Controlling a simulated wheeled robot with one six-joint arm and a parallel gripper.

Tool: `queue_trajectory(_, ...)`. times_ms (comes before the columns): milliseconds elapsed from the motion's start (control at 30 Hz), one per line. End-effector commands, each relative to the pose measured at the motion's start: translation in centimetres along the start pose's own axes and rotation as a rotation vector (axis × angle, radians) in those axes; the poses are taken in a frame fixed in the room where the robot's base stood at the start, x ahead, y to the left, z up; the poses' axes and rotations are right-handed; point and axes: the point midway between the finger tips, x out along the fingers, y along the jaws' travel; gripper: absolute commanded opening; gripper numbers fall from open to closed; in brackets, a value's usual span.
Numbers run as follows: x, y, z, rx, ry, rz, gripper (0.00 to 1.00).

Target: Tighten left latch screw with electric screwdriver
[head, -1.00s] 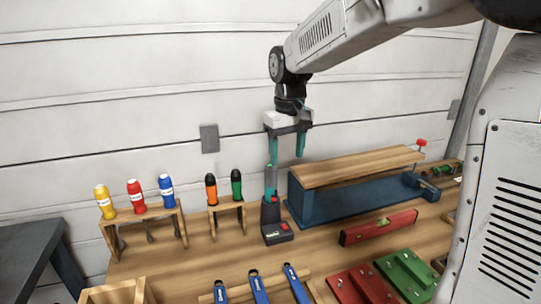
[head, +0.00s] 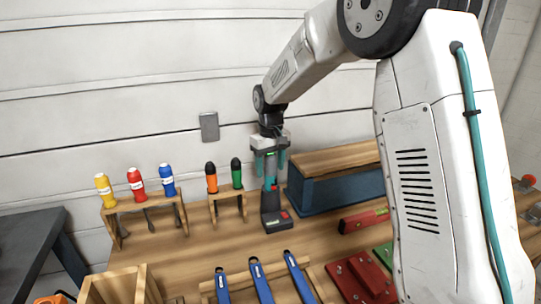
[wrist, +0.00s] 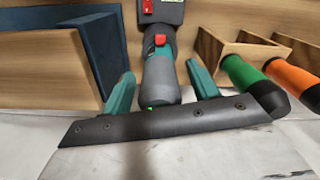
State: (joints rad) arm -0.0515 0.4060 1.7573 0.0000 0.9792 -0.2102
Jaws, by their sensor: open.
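The electric screwdriver (head: 270,196) stands upright on the workbench, its dark base with a red detail at the bottom and a teal handle above. My gripper (head: 269,168) is above it, pointing down, with its teal fingers on either side of the upper handle. In the wrist view the screwdriver's handle (wrist: 160,75) with its red button lies between the open fingers (wrist: 162,88), with gaps on both sides. A red plate (head: 358,278) and a green plate (head: 384,252) lie on the bench, partly behind my arm. I cannot make out the left latch screw.
A rack with orange and green screwdrivers (head: 238,176) stands close left of the electric screwdriver. Another rack (head: 150,212), blue-handled tools (head: 260,282) and a red level (head: 362,220) are also on the bench.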

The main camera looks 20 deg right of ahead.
Motion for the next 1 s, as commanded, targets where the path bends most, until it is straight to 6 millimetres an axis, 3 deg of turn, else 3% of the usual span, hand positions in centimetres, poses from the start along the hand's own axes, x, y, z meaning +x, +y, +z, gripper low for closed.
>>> queue_trajectory(367,0.6,0.0,0.0,0.000,0.001,0.000,0.57)
queue_trajectory(567,0.6,0.0,0.0,0.000,0.001,0.000,0.01)
queue_trajectory(600,0.6,0.0,0.0,0.000,0.001,0.000,0.31)
queue_trajectory(700,0.6,0.0,0.0,0.000,0.001,0.000,0.10)
queue_trajectory(1000,-0.5,0.0,0.0,0.000,0.002,0.001,0.11)
